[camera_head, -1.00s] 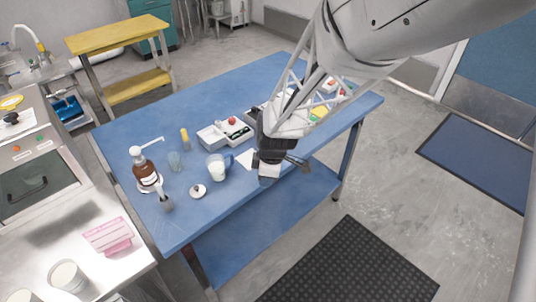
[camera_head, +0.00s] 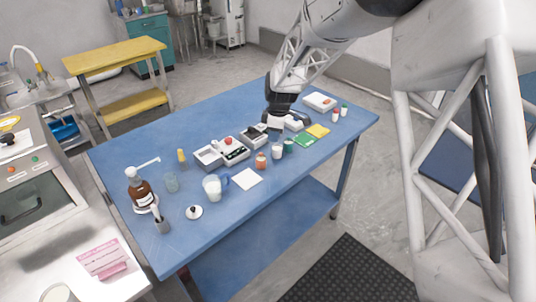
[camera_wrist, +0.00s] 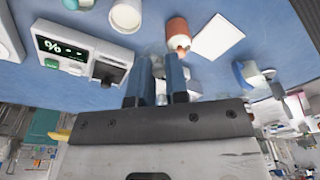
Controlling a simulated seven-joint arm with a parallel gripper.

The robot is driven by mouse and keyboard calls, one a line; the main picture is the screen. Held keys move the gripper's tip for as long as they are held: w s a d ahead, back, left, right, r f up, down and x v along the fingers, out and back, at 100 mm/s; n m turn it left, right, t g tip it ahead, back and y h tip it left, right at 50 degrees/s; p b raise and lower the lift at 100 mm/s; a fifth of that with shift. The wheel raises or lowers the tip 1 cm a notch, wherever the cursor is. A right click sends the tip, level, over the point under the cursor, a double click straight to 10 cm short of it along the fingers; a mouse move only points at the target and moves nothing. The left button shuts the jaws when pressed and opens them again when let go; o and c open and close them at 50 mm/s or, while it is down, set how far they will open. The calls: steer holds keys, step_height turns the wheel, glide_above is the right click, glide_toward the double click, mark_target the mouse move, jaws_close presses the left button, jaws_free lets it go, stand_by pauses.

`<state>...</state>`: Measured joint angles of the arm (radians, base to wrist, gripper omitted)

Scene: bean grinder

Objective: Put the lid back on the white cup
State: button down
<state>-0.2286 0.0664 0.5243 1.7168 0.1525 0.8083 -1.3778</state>
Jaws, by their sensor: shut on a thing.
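A white cup (camera_head: 277,151) stands near the middle of the blue table; it seems to be the pale cup at the top of the wrist view (camera_wrist: 126,15). A flat white lid with a dark knob (camera_head: 194,212) lies near the table's front left; I cannot tell which vessel it fits. My gripper (camera_head: 272,121) is over the far side of the table, beyond the white cup. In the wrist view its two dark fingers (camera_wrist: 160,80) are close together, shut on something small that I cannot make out.
A display device (camera_wrist: 62,48) is close to my fingers. A pump bottle (camera_head: 140,190) stands at left. The front right of the table is clear.

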mark_target(276, 147)
steer(key=w, duration=0.1)
steer(key=w+d, duration=0.1)
steer(key=w+r, duration=0.1)
steer(key=w, duration=0.1)
steer(key=shift+d, duration=0.15)
steer(key=shift+f, duration=0.2)
steer(key=shift+f, duration=3.05)
steer(key=shift+f, duration=0.2)
stand_by(0.8)
steer(key=c, duration=0.6)
jaws_free()
steer(key=shift+o, duration=0.2)
steer(key=shift+r, duration=0.25)
step_height(276, 147, up, 6)
steer(key=shift+r, duration=0.25)
stand_by(0.7)
